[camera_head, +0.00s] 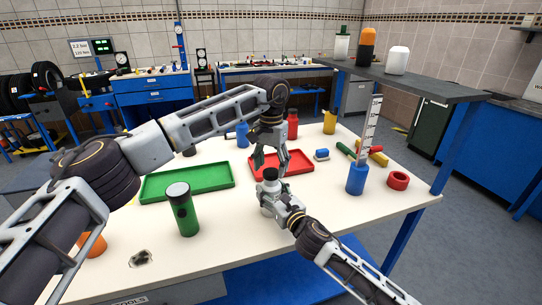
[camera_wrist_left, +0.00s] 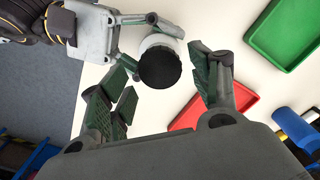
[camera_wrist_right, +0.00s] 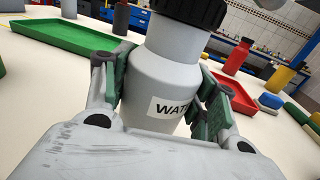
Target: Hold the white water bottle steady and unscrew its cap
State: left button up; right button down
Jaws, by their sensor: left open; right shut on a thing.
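The white water bottle (camera_head: 266,196) stands upright on the white table, with its black ribbed cap (camera_head: 270,174) on top. My right gripper (camera_head: 272,208) is shut on the bottle's body. In the right wrist view its green-padded fingers press the bottle (camera_wrist_right: 155,75) from both sides, next to a label reading "WAT"; the cap (camera_wrist_right: 190,10) is cut by the top edge. My left gripper (camera_head: 271,160) is open above the bottle, pointing down. In the left wrist view its fingers (camera_wrist_left: 165,88) are spread on either side of the cap (camera_wrist_left: 160,69), apart from it.
A green tray (camera_head: 187,183) lies left of the bottle and a red tray (camera_head: 300,164) behind it. A dark green flask (camera_head: 183,212) stands at the left. A blue holder (camera_head: 357,180) and a red ring (camera_head: 398,181) are at the right. A grey raised shelf (camera_head: 420,85) spans the right back.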

aim_at(271, 195)
pick_arm(q)
jog(key=shift+f, duration=1.35)
jog(key=c, duration=1.1)
